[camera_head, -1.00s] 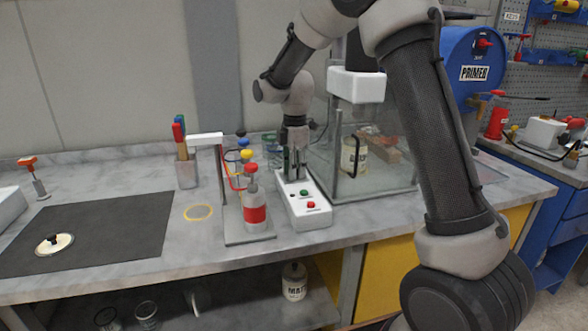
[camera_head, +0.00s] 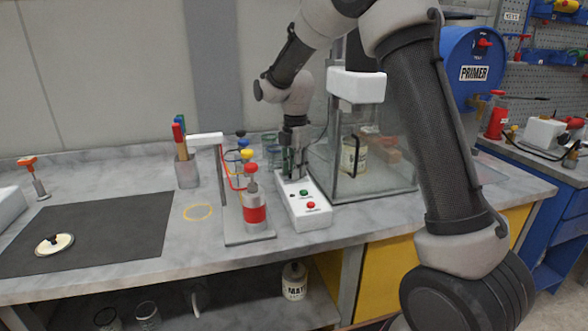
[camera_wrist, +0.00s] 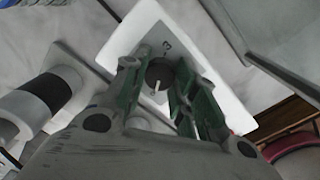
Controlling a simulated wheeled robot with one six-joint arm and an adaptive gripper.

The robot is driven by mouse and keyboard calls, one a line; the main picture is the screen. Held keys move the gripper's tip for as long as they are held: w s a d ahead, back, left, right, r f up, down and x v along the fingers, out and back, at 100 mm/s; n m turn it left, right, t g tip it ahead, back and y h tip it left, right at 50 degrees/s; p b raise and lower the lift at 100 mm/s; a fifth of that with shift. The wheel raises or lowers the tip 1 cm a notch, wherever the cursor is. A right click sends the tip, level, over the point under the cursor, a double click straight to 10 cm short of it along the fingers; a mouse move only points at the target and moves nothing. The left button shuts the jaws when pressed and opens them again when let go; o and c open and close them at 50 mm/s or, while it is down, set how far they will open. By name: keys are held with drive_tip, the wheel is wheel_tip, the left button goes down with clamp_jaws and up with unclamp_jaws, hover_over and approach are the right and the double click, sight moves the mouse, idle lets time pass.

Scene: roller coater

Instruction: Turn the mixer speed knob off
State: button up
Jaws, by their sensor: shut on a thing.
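The mixer control box (camera_head: 312,213) is white and stands on the bench, with a green and a red button on its top. My gripper (camera_head: 291,172) points down over the far end of the box. In the wrist view the speed knob (camera_wrist: 159,74) is dark and round with a white pointer line, and a "3" is printed beside it. My gripper's green fingers (camera_wrist: 157,84) stand on both sides of the knob and are shut on it. In the head view the gripper hides the knob.
The glass mixer enclosure (camera_head: 385,183) with a can inside stands right of the box. A pump-bottle rack (camera_head: 250,238) stands close on the left. A dark mat (camera_head: 100,232) covers the bench further left.

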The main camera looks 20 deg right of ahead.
drive_tip(key=o, duration=1.1)
drive_tip(key=shift+c, duration=0.2)
drive_tip(key=shift+r, duration=0.1)
wheel_tip(320, 180, up, 12)
drive_tip(key=shift+s, duration=0.15)
drive_tip(key=shift+d, duration=0.1)
